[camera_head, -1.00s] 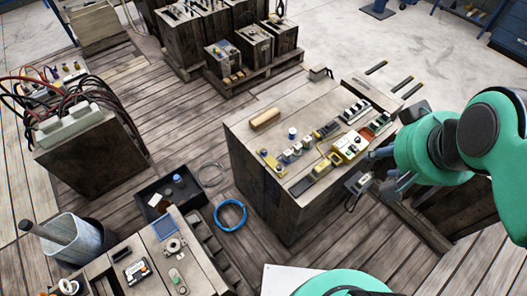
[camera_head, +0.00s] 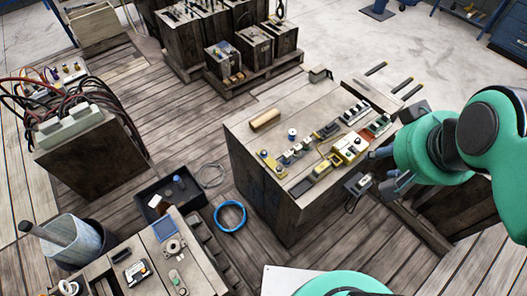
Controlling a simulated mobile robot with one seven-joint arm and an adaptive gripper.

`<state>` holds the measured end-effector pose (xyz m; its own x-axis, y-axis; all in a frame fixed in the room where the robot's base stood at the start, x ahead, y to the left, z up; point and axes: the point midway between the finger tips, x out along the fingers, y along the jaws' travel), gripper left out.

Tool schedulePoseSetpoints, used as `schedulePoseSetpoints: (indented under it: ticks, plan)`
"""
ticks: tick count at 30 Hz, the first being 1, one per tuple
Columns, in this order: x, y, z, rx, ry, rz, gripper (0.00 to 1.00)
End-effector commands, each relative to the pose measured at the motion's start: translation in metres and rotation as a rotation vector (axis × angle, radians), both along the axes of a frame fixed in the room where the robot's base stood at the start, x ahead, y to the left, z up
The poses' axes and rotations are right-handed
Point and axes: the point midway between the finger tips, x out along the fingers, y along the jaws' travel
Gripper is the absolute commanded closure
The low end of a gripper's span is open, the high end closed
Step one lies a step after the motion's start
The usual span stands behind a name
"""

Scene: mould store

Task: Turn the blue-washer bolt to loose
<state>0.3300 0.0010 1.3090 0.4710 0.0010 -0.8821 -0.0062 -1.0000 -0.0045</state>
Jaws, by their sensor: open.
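A block-topped stand (camera_head: 290,190) in the middle carries a row of small fittings. A small white and blue round piece (camera_head: 292,133) stands among them; I cannot tell whether it is the blue-washer bolt. No blue washer can be made out clearly at this size. My gripper (camera_head: 376,172) is at the right edge of the stand, its dark fingers apart and pointing left toward a yellow and white fitting (camera_head: 350,147). I see nothing held between the fingers, and they look apart from the fittings.
A wooden cylinder (camera_head: 265,120) lies on the stand's left part. A dark tray (camera_head: 150,195), a blue ring (camera_head: 230,216) and a bucket (camera_head: 78,240) are at the lower left. A hose-covered block (camera_head: 85,150) stands left.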

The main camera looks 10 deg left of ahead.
Motion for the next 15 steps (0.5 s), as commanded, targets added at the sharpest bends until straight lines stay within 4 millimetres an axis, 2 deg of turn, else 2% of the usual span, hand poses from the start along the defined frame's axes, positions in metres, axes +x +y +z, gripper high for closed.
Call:
schedulePoseSetpoints:
  ticks: [5, 8, 15]
  plan:
    - [0.014, 0.005, -0.001, 0.027, 0.018, -0.037, 0.6]
    - [0.029, 0.009, -0.002, 0.055, 0.037, -0.082, 0.6]
    - [0.084, 0.03, -0.011, 0.147, 0.098, -0.24, 0.6]
